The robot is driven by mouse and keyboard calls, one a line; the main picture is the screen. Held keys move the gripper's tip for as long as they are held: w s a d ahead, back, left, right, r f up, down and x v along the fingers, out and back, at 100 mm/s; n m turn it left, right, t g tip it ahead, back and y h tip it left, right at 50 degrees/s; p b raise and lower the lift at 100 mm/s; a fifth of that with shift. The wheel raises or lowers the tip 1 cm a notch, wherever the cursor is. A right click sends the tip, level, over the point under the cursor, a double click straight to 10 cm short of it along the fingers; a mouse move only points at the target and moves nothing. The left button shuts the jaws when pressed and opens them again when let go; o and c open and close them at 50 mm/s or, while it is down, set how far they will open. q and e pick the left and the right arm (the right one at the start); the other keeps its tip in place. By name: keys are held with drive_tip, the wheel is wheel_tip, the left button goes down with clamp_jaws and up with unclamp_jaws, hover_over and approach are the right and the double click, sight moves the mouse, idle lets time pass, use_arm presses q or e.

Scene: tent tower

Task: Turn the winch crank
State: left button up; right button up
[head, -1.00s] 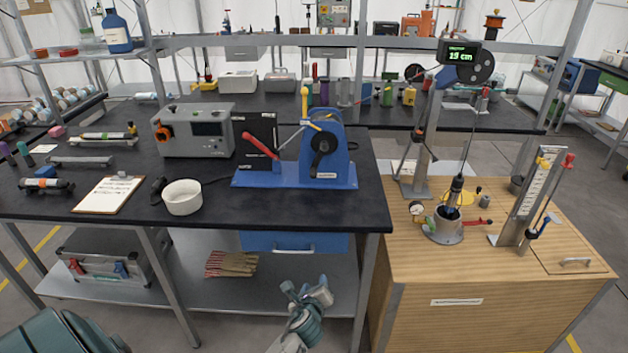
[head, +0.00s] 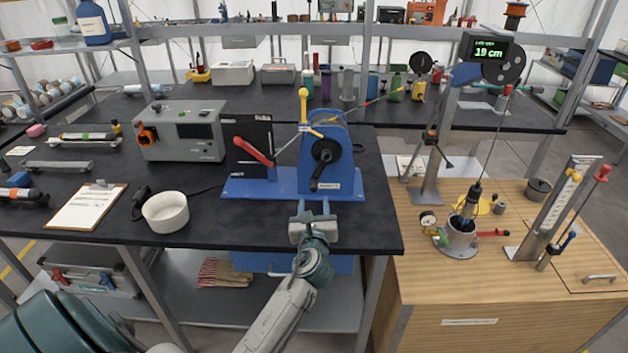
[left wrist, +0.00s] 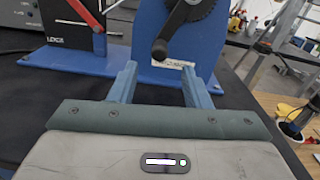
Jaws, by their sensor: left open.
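The blue winch (head: 344,170) stands on the black table. Its black crank (head: 322,165) hangs down and slightly left from the hub on its front face. In the left wrist view the crank's lower end (left wrist: 160,48) shows just past my fingertips, between their lines. My left gripper (head: 313,206) is open and empty at the table's front edge, below and in front of the crank, pointing at it. Both blue fingers (left wrist: 158,72) are spread and do not appear to touch the crank. A red lever (head: 254,151) and a yellow-knobbed lever (head: 303,110) are at the winch's left. My right gripper is out of view.
A white bowl (head: 166,212), a clipboard (head: 86,207) and a grey instrument box (head: 181,132) lie left of the winch. A wooden cabinet (head: 463,285) with a cable rig stands to the right. The display (head: 488,48) reads 19 cm.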

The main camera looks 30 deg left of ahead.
sight(314, 190)
use_arm(q)
drive_tip(key=x, duration=0.5)
drive_tip(key=shift+r+p, duration=0.3)
drive_tip(key=shift+p, duration=0.1)
drive_tip(key=x, duration=0.3)
drive_tip(key=shift+w+a+f, duration=0.15)
drive_tip(key=shift+w, duration=0.05)
drive_tip(key=shift+w+a, duration=0.1)
drive_tip(key=shift+w, duration=0.1)
drive_tip(key=shift+a, duration=0.1)
drive_tip(key=shift+w, duration=0.1)
drive_tip(key=c, duration=0.8)
clamp_jaws()
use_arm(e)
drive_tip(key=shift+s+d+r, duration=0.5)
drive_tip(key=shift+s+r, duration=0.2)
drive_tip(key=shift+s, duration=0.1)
